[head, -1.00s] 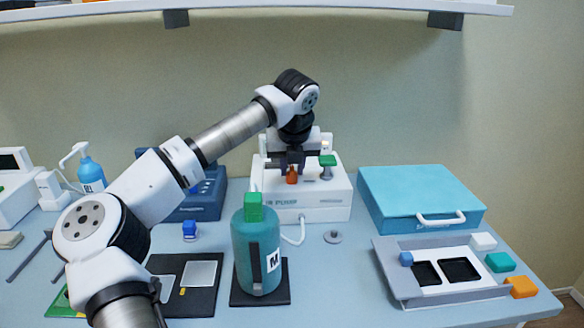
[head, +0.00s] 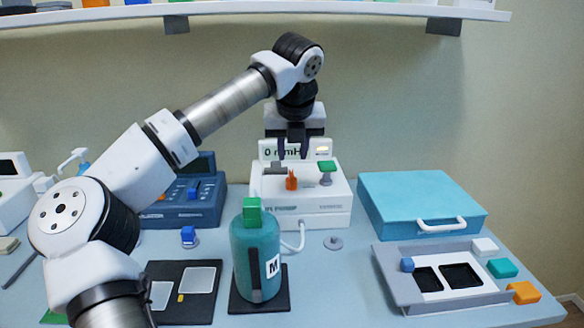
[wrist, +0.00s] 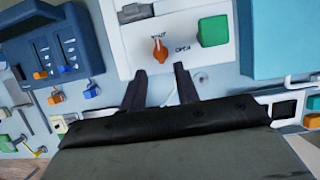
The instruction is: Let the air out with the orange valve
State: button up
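The orange valve (head: 291,181) stands on top of the white pump (head: 330,209). In the wrist view the orange valve (wrist: 159,51) sits just below a SHUT label, with an OPEN label to its right. Its narrow end seems to lie toward SHUT, but I cannot tell which end is the pointer. The pump's display (head: 283,153) reads 0 mmHg, partly hidden by my fingers. My gripper (head: 293,153) is open and empty above the valve, clear of it. In the wrist view my gripper (wrist: 160,78) has its two fingers apart.
A green knob (head: 327,166) is right of the valve. A teal bottle (head: 256,260) with a green cap stands in front of the pump. A blue device (head: 185,207) is left, a teal case (head: 420,196) right. A grey tray (head: 400,285) lies front right.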

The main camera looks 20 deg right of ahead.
jog(key=v, duration=0.6)
jog(key=shift+r, duration=0.25)
jog(key=shift+s, duration=0.15)
